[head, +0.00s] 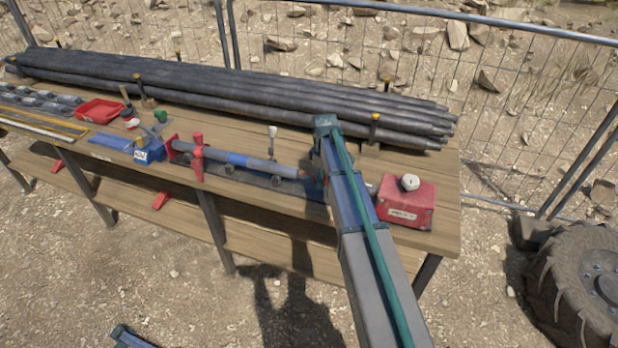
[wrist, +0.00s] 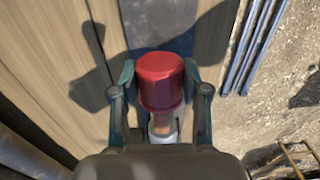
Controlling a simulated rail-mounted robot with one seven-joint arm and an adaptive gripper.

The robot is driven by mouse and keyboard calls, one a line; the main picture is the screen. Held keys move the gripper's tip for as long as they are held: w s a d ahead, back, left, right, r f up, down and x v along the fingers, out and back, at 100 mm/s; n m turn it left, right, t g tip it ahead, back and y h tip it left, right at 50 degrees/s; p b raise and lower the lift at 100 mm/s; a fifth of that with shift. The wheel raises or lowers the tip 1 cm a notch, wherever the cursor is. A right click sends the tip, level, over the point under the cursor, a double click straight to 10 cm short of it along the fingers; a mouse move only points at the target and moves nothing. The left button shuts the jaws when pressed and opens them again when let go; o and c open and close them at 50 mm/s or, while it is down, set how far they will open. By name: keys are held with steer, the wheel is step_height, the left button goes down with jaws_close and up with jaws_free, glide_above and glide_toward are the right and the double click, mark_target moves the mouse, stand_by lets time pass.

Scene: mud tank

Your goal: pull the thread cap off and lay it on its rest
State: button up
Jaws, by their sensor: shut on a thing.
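The red thread cap (wrist: 161,82) sits between the two fingers of my gripper (wrist: 160,72) in the wrist view, and the gripper is shut on it. A pale, partly orange piece (wrist: 162,126) shows just below the cap; I cannot tell whether it is joined to it. In the head view my arm hides the gripper and the cap. A grey pipe with a blue band (head: 240,160) lies along the bench, running toward my arm. Its right end is hidden. I cannot pick out the cap's rest for certain.
A red box (head: 408,203) with a white knob stands right of my arm on the wooden bench (head: 445,205). A stack of dark pipes (head: 230,88) lies along the back. A red tray (head: 100,110) and a blue vise (head: 150,148) are at left. A mesh fence stands behind.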

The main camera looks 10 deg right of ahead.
steer(key=shift+r+p, duration=1.65)
steer(key=shift+r, duration=1.75)
